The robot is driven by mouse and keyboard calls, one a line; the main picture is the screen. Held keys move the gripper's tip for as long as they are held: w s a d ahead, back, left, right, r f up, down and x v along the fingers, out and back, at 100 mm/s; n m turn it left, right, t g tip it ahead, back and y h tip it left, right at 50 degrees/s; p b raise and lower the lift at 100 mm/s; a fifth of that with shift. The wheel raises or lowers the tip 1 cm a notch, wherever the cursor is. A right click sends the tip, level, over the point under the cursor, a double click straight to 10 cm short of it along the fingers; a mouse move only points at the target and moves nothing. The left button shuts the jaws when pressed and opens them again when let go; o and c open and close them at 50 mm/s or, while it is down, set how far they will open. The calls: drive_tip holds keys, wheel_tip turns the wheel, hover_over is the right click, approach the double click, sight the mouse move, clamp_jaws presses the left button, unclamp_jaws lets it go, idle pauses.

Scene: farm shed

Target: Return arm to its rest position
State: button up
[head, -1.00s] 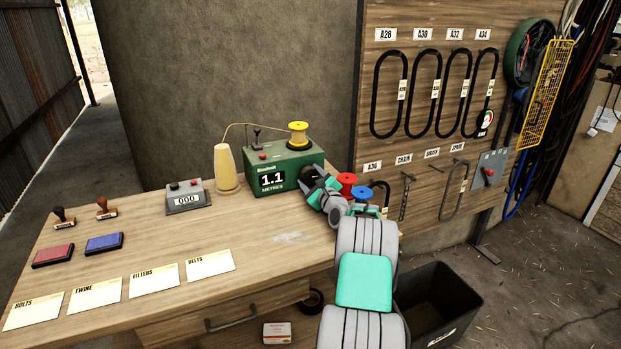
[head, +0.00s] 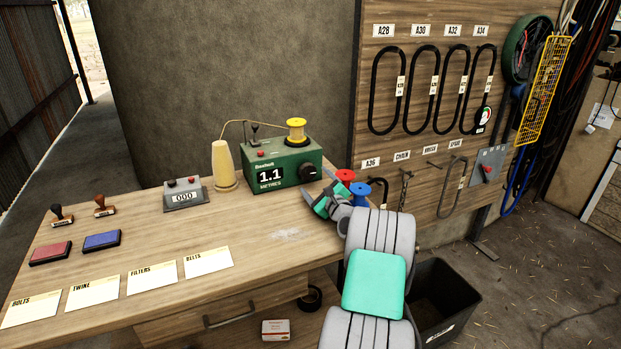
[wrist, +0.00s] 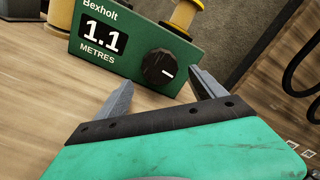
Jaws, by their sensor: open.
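My gripper (head: 316,184) is open and empty over the back right part of the bench, in front of the green measuring box (head: 284,165). In the wrist view my two fingers (wrist: 160,82) are spread and point at the box, apart from its black dial (wrist: 159,64). The box's display reads 1.1 metres. My arm reaches in from the lower right in the head view, over the bench's right edge, and hides part of that edge.
A black bin (head: 446,300) is on the floor right of my arm. The pegboard (head: 430,160) with black belts rises behind. The bench middle (head: 230,225) is mostly clear.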

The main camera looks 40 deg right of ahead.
drive_tip(key=shift+s+a, duration=0.2)
drive_tip(key=shift+s, duration=0.5)
drive_tip(key=shift+w+a, duration=0.1)
